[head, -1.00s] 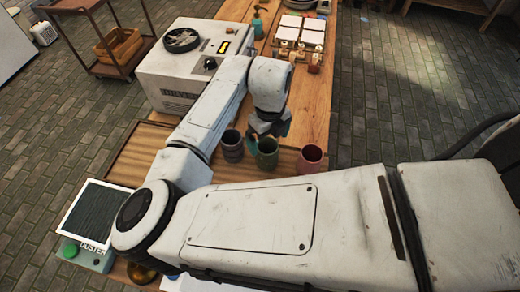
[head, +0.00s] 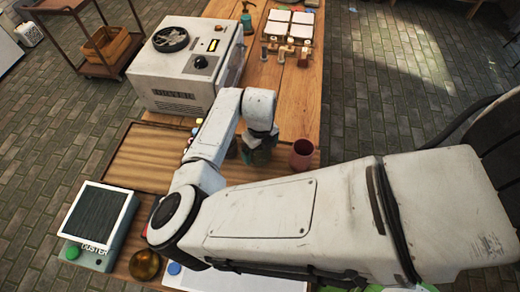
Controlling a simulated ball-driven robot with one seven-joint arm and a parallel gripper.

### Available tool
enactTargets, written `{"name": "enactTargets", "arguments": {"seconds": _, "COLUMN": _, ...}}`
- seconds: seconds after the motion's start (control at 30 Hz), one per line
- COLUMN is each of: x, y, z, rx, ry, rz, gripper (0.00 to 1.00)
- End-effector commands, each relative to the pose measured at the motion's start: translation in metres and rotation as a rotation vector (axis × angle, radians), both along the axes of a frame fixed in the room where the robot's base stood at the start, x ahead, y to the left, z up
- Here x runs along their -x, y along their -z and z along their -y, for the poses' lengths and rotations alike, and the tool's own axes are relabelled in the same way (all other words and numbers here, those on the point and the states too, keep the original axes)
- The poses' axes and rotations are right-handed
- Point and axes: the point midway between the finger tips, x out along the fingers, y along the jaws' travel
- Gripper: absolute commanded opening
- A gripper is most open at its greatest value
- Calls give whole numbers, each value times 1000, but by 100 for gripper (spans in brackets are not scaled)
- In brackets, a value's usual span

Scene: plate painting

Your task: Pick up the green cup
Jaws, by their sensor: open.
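The green cup (head: 262,157) stands upright on the wooden table, left of a dull red cup (head: 302,154). My gripper (head: 259,142) points down right over the green cup and hides its rim and upper part. The jaws are open. I cannot tell whether the fingers are around the cup or just above it.
A purple-grey cup is mostly hidden behind my arm, left of the green cup. A white kiln-like box (head: 180,75) stands behind. A tray of white tiles (head: 292,25) and small stamps lie at the back.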

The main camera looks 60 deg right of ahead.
Motion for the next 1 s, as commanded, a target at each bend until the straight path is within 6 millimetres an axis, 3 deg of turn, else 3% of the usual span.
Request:
{"name": "enactTargets", "arguments": {"seconds": 0.07, "x": 0, "y": 0, "z": 0, "rx": 0, "ry": 0, "rz": 0, "gripper": 96}}
{"name": "enactTargets", "arguments": {"seconds": 0.73, "x": 0, "y": -1, "z": 0, "rx": 0, "ry": 0, "rz": 0, "gripper": 32}}
{"name": "enactTargets", "arguments": {"seconds": 1.0, "x": 0, "y": -2, "z": 0, "rx": 1, "ry": 0, "rz": 1, "gripper": 32}}
